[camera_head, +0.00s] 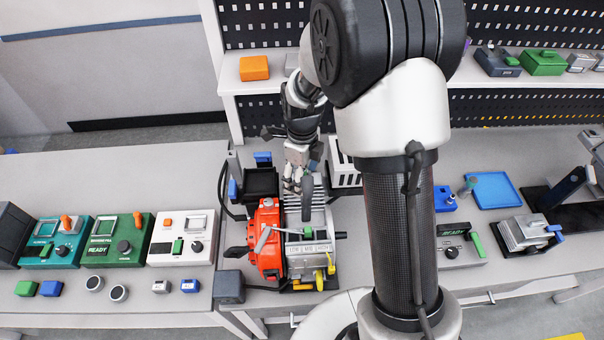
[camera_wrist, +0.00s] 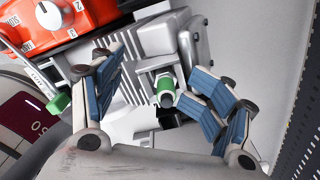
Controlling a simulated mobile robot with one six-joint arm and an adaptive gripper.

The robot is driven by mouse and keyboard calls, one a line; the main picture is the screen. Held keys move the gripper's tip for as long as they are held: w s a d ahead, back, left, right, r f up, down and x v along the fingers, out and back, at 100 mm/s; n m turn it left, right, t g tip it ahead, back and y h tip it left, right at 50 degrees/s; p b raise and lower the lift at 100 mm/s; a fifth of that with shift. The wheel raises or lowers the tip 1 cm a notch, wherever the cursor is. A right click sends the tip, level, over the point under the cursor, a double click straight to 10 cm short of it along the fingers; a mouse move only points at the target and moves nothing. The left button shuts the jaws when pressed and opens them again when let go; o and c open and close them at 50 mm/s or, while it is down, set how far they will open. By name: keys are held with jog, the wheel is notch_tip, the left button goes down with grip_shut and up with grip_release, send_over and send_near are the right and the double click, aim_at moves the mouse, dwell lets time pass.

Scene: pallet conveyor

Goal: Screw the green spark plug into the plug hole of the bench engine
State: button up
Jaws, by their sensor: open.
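The bench engine (camera_head: 318,248) has a grey finned body and an orange-red housing (camera_head: 267,240); this housing also shows at the top left of the wrist view (camera_wrist: 60,22). My gripper (camera_head: 293,188) points down over the engine's rear part. In the wrist view my gripper (camera_wrist: 153,78) is open, with blue-padded fingers left and right. The green spark plug (camera_wrist: 166,88) shows between them, nearer the right finger and apparently untouched. It is a short green cylinder with a dark end, beside a grey block. I cannot tell how it is seated. The plug hole is not clearly visible.
A lever with a green knob (camera_head: 308,233) is on the engine, and yellow parts (camera_head: 320,279) are at its front. A black tray (camera_head: 261,184) stands behind left. Control boxes (camera_head: 118,240) line the left bench. A blue tray (camera_head: 493,190) lies at right.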

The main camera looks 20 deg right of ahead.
jog(key=shift+r, duration=0.1)
dwell(0.3)
jog(key=shift+r+p, duration=1.65)
jog(key=shift+r, duration=0.5)
jog(key=n, duration=0.4)
jog(key=shift+s+d+n, duration=0.1)
jog(key=shift+s+n, duration=0.15)
jog(key=shift+n, duration=0.05)
jog(key=n, duration=0.4)
jog(key=shift+s+d+n, duration=0.1)
jog(key=shift+d+n, duration=0.05)
jog(key=shift+n, duration=0.15)
